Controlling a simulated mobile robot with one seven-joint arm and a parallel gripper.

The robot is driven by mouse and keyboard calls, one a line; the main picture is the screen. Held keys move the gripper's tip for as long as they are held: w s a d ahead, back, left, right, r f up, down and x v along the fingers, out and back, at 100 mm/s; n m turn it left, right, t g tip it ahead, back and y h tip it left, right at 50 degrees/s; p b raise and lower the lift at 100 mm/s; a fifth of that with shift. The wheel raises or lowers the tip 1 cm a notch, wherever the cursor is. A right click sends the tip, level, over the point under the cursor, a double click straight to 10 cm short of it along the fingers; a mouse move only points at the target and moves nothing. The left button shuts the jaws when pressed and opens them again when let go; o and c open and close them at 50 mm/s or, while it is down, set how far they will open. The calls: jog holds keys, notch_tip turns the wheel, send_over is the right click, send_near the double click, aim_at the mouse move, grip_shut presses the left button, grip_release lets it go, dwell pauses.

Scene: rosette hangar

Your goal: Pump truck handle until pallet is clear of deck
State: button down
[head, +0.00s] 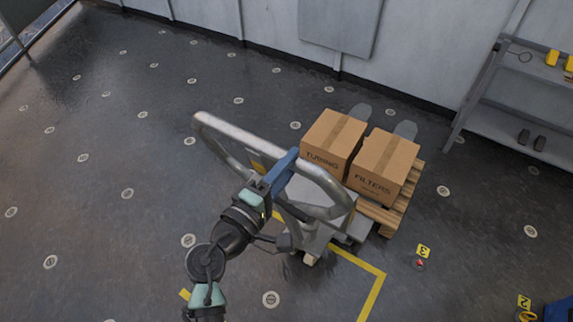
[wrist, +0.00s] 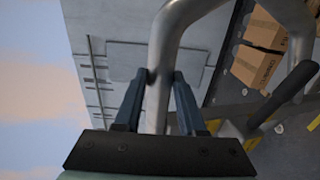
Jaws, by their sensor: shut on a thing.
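The pallet truck's handle (head: 233,133) is a grey metal loop, tilted toward me in the head view. My gripper (head: 284,168) is shut on a bar of the handle; in the wrist view the blue fingers (wrist: 163,82) stand on both sides of the grey tube (wrist: 157,105). The truck's body (head: 318,232) stands below the handle. The wooden pallet (head: 384,216) carries two cartons, TUBING (head: 327,145) and FILTERS (head: 381,167). The fork tips (head: 405,129) show beyond the cartons. I cannot tell whether the pallet touches the deck.
A shelf rack (head: 505,100) stands at the right by the wall. Yellow floor tape (head: 372,293) and a number 3 marker (head: 423,251) lie near the truck. A number 2 marker (head: 523,302) is at the lower right. The dark deck at left is clear.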

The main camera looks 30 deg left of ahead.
jog(key=shift+w+r, duration=0.4)
jog(key=shift+w, duration=0.1)
jog(key=w+r+p, duration=0.1)
jog(key=w+p, duration=0.1)
jog(key=w, duration=0.5)
jog(key=shift+r, duration=0.25)
jog(key=shift+a, duration=0.1)
jog(key=w+r+g, duration=0.1)
jog(key=w, duration=0.7)
jog(key=shift+r, duration=0.15)
